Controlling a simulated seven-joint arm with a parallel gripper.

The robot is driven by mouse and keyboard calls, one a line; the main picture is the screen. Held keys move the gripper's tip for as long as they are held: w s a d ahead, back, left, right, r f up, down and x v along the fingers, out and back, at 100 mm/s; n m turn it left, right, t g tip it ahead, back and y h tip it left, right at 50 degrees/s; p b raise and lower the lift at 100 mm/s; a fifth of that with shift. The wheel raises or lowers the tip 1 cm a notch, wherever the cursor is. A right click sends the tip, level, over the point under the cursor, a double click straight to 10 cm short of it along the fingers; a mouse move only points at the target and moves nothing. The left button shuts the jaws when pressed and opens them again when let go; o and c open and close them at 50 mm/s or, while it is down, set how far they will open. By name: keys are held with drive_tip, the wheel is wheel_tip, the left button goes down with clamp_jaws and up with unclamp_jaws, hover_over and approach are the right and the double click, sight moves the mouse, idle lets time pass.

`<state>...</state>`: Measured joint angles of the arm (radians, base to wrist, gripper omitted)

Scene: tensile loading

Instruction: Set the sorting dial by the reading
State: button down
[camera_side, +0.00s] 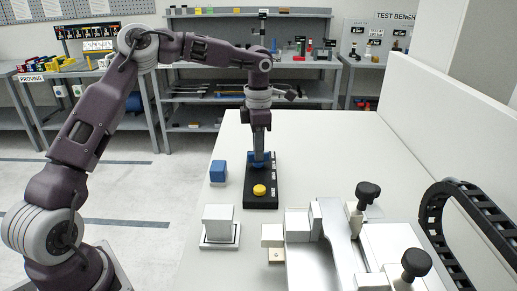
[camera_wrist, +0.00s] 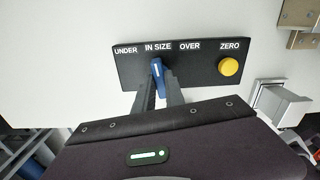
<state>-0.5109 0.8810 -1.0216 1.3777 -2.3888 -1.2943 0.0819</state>
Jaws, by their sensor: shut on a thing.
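The sorting dial is a blue knob (camera_wrist: 157,70) with a white line on a black panel (camera_wrist: 205,73). The panel is lettered UNDER, IN SIZE, OVER and ZERO, and the white line points up at IN SIZE. My gripper (camera_wrist: 158,82) is shut on the blue knob, one finger on each side. In the side view my gripper (camera_side: 260,154) comes straight down onto the panel's far part, partly hiding the knob. A yellow button (camera_wrist: 229,67) sits under ZERO. No measured reading is legible in either view.
A blue block (camera_side: 218,171) stands left of the panel. A silver block (camera_side: 218,218) sits on a small plate nearer the front. A metal fixture with black knobs (camera_side: 340,235) fills the front right. A white wall (camera_side: 445,130) bounds the right; the table behind the panel is clear.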

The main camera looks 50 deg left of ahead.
drive_tip(key=m, duration=1.1)
drive_tip(key=shift+m, duration=0.3)
idle(0.5)
drive_tip(key=c, duration=1.4)
unclamp_jaws()
drive_tip(key=shift+r, duration=0.1)
